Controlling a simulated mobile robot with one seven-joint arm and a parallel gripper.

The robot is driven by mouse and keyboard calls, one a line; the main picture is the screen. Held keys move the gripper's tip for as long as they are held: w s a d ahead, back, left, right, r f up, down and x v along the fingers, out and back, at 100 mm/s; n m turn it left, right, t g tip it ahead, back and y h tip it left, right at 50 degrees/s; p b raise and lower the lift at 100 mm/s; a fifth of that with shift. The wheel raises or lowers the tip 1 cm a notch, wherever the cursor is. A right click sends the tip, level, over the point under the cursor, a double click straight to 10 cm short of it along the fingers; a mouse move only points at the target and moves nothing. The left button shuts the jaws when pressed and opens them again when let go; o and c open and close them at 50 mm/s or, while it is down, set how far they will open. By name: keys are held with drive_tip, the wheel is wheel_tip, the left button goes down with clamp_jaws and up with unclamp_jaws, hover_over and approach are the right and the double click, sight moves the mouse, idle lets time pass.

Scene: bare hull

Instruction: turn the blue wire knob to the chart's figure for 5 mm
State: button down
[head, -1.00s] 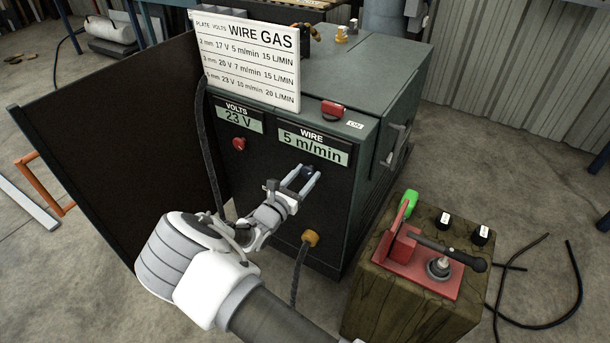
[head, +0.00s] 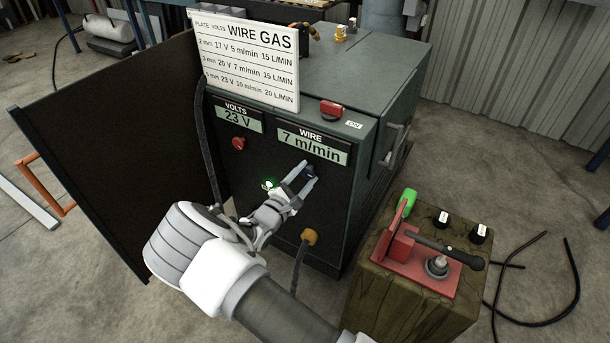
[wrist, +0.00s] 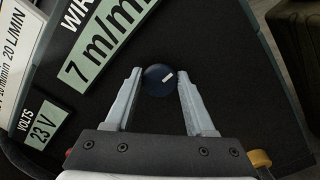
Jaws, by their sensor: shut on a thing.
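The blue wire knob (wrist: 158,80) is a round dark-blue dial with a white mark on the machine's front. My gripper (wrist: 160,74) is shut on it, one finger on each side. In the head view my gripper (head: 309,172) covers most of the knob, below the wire display (head: 312,146), which reads 7 m/min. The volts display (head: 238,117) reads 23 V. The white chart (head: 248,62) lists plate, volts, wire and gas. Its bottom row reads 23 V, 10 m/min, 20 L/MIN; that row's plate digit is hard to read.
A red knob (head: 238,143) sits below the volts display. A yellow-brown cable plug (head: 309,236) is low on the front. A dark panel (head: 110,150) stands to the left. A wooden block (head: 405,297) with a red clamp-like tool (head: 420,258) stands to the right.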

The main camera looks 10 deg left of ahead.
drive_tip(key=m, duration=0.5)
drive_tip(key=shift+f+m+b, duration=0.15)
drive_tip(key=shift+m+b, duration=0.15)
drive_tip(key=shift+b, duration=0.05)
idle(0.4)
drive_tip(key=shift+c, duration=1.4)
unclamp_jaws()
drive_tip(key=p+v, duration=0.3)
drive_tip(key=v, duration=1.4)
drive_tip(key=shift+s, duration=0.2)
